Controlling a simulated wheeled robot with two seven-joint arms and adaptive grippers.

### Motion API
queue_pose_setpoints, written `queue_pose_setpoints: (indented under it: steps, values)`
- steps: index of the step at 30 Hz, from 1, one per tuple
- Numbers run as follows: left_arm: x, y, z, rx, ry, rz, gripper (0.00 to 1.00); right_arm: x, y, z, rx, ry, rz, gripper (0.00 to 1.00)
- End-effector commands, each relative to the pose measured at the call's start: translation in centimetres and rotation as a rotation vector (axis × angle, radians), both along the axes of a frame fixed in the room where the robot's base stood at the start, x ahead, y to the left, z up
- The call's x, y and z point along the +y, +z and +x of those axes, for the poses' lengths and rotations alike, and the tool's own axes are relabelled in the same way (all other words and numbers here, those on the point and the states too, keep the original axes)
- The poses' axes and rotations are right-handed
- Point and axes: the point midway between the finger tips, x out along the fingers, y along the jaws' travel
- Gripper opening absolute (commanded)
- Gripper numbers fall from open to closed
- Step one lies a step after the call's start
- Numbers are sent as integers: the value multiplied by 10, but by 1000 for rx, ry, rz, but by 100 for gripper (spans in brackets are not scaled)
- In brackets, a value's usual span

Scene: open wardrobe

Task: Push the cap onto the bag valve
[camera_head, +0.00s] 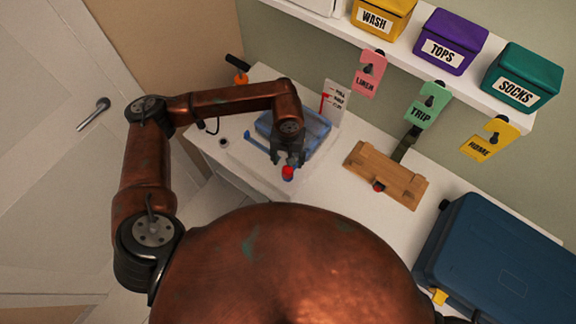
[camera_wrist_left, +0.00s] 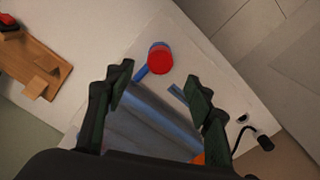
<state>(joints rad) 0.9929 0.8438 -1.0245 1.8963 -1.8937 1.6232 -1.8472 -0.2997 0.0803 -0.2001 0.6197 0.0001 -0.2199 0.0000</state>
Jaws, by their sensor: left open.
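A blue translucent bag (camera_head: 313,127) lies on the white table, partly behind my left arm. In the left wrist view the bag (camera_wrist_left: 150,122) lies beneath and between my fingers. A round red cap (camera_wrist_left: 160,61) shows past the fingertips, with a blue rim, apparently the valve (camera_wrist_left: 152,46), just beyond it. I cannot tell how firmly the cap sits. In the head view the red cap (camera_head: 288,173) is just below my left gripper (camera_head: 288,160). The left gripper (camera_wrist_left: 160,82) is open, with nothing between its fingers. My right gripper is not in view.
A wooden block stand (camera_head: 388,173) is right of the bag, and a dark blue suitcase (camera_head: 505,262) is at the lower right. A small gauge card (camera_head: 334,102) stands behind the bag. A shelf (camera_head: 410,62) with hanging tags overhangs the back. A black hook (camera_wrist_left: 262,139) is near the table edge.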

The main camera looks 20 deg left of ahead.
Motion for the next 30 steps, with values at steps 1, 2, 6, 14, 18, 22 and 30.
queue_pose_setpoints:
  steps: [1,2,6,14,18,22,30]
  values:
    - [0,10,1,-4,-1,1,49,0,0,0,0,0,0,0]
    - [0,14,1,-4,-1,0,49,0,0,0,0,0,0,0]
    - [0,30,0,-2,-1,0,49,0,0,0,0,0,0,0]
    - [0,37,0,0,0,0,49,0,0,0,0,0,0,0]
    - [0,37,0,0,0,0,49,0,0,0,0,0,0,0]
    - [0,37,0,0,0,0,49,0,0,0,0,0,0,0]
    - [-10,35,-6,14,9,-35,49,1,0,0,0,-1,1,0]
